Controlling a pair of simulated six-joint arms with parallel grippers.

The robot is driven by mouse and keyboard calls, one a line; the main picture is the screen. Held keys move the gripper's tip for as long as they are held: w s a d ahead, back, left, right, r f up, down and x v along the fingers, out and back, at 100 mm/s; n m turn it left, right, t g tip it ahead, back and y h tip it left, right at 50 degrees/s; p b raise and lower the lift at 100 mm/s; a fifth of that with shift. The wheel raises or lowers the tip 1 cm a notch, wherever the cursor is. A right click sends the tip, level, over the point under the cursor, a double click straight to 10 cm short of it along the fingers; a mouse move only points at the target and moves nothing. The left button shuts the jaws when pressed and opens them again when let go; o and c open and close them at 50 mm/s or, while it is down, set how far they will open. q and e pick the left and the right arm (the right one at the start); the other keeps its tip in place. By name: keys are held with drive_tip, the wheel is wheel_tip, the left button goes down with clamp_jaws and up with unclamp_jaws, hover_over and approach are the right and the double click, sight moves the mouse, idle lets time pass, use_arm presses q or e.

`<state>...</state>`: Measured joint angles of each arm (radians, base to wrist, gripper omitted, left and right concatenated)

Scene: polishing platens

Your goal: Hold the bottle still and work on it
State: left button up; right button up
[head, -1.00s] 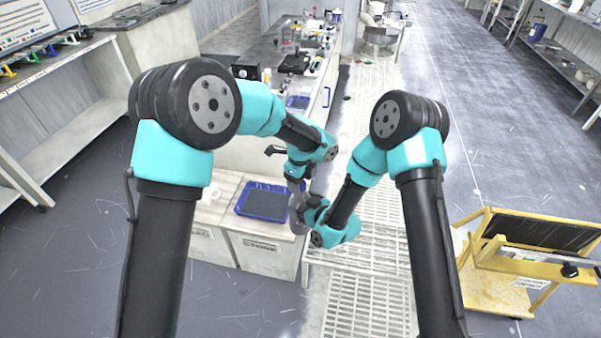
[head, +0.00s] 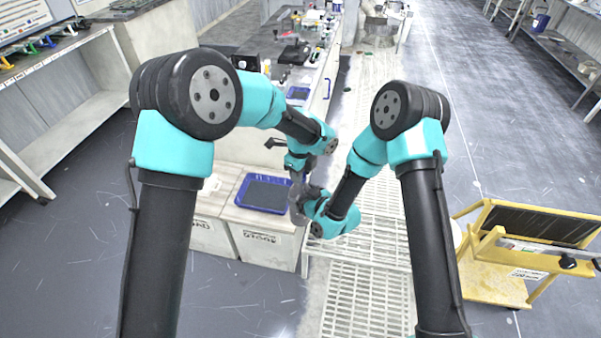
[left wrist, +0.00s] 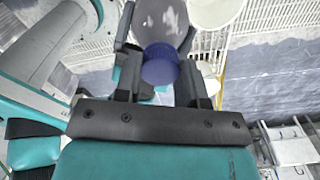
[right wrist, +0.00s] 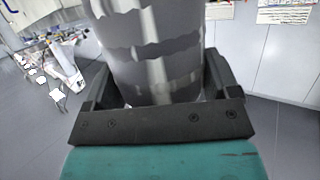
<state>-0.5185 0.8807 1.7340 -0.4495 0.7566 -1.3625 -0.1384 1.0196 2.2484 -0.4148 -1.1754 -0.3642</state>
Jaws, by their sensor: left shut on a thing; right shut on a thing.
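The bottle (head: 298,212) is grey and partly hidden behind my grippers in the head view. Its blue-violet cap (left wrist: 160,66) shows in the left wrist view, with the mottled grey body beyond it. My left gripper (left wrist: 161,48) has a finger on each side of the cap and is shut on it. My right gripper (right wrist: 157,80) is shut around the grey banded body, which fills the middle of the right wrist view. In the head view my left gripper (head: 297,180) is above my right gripper (head: 304,203). The bottle's far end is out of frame in the right wrist view.
A blue tray (head: 238,205) lies on the white cabinet (head: 268,250) left of the bottle. A cluttered bench (head: 318,62) runs behind. A yellow cart (head: 478,287) stands at the right. White slatted grating (head: 365,300) lies below right of the bottle.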

use_arm(q)
drive_tip(key=n, duration=1.3)
drive_tip(key=shift+n, duration=0.3)
drive_tip(key=shift+r, duration=0.25)
idle(0.3)
drive_tip(key=shift+r, duration=0.35)
drive_tip(key=shift+r, duration=0.55)
